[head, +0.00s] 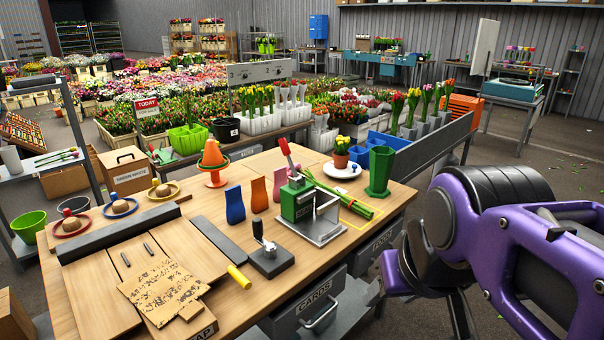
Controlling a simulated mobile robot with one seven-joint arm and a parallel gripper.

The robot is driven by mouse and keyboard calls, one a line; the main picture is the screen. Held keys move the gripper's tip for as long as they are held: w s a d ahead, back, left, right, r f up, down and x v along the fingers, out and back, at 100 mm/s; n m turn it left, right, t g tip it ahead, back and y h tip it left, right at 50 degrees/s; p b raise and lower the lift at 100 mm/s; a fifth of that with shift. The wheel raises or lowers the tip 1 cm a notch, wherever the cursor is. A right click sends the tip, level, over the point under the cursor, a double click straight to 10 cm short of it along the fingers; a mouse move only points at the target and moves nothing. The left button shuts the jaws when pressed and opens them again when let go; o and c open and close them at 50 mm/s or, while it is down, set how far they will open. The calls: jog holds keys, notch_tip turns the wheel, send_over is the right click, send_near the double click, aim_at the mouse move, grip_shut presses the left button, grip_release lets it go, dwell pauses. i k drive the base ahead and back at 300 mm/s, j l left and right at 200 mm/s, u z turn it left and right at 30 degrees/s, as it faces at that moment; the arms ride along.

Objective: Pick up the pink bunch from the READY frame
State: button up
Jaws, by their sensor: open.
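No lettering reading READY is legible. A yellow outline (358,208) is marked on the wooden table (215,292), right of a green press with a red lever (297,200). Long green stems (338,196) lie across the table behind the press and reach toward this outline. I cannot tell the colour of any flower heads on them. Beyond the table, upright tulip bunches stand in grey holders (408,131), and one looks pink (427,98). My purple and black arm fills the lower right, beside the table. I cannot make out my gripper in this view.
A green vase (380,171), a white plate (341,170) with a small flowerpot and an orange cone (212,162) stand on the table. A grey rail (435,145) borders the flower stand behind.

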aim_at(352, 205)
jog(key=i+l+u, duration=0.25)
jog(key=i+l, duration=0.2)
jog(key=l, duration=0.25)
jog(key=i+l+u, duration=0.3)
jog(key=l, duration=0.45)
jog(key=i+l+u, duration=0.15)
jog(key=i+l, duration=0.15)
jog(key=l, duration=0.1)
